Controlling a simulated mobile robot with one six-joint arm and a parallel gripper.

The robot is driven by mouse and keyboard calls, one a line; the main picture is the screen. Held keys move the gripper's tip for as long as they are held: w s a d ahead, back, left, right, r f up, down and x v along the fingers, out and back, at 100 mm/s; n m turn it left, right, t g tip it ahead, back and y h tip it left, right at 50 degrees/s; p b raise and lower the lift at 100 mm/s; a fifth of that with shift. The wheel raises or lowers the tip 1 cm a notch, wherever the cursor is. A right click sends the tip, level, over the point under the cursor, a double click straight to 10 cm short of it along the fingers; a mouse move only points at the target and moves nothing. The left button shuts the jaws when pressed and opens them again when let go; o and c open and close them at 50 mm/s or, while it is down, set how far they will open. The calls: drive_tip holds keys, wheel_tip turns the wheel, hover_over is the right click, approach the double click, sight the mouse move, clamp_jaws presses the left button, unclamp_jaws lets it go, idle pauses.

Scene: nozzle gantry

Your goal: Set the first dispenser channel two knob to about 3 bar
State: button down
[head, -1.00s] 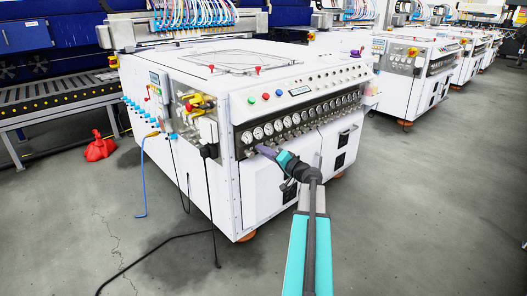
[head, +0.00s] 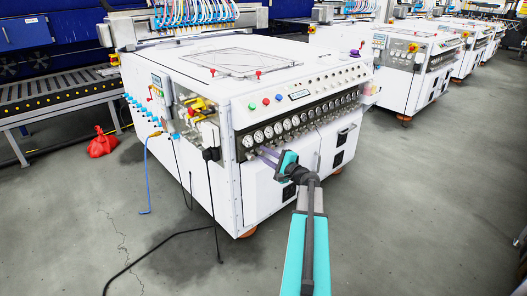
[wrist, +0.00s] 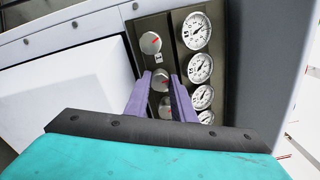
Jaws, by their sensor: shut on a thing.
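The first dispenser is the white cabinet (head: 180,70) nearest me, with a row of round gauges and knobs on its front. My gripper (head: 262,152) reaches the left end of that row. In the wrist view my gripper (wrist: 161,76) has its two purple fingers on either side of the second knob from the top, the channel two knob (wrist: 162,84), and is shut on it. The knob has a red mark. The gauge beside it (wrist: 199,68) has a dark needle, too small to read surely. The first knob (wrist: 150,42) is free above, with a small label.
More gauges (wrist: 203,97) and a partly hidden third knob (wrist: 165,107) continue below in the wrist view. Coloured buttons (head: 265,101) sit above the gauge row. A black cable (head: 160,245) lies on the floor at left. Open floor (head: 430,220) lies to the right.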

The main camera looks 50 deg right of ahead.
drive_tip(key=shift+r+m+p, duration=0.1)
drive_tip(key=shift+m+p, duration=1.05)
drive_tip(key=shift+m, duration=0.55)
drive_tip(key=c, duration=1.5)
unclamp_jaws()
drive_tip(key=shift+s, duration=0.1)
drive_tip(key=s, duration=0.4)
drive_tip(key=s+p, duration=0.1)
drive_tip(key=s, duration=0.4)
drive_tip(key=s+a+p, duration=0.1)
drive_tip(key=s, duration=0.3)
drive_tip(key=shift+s, duration=0.25)
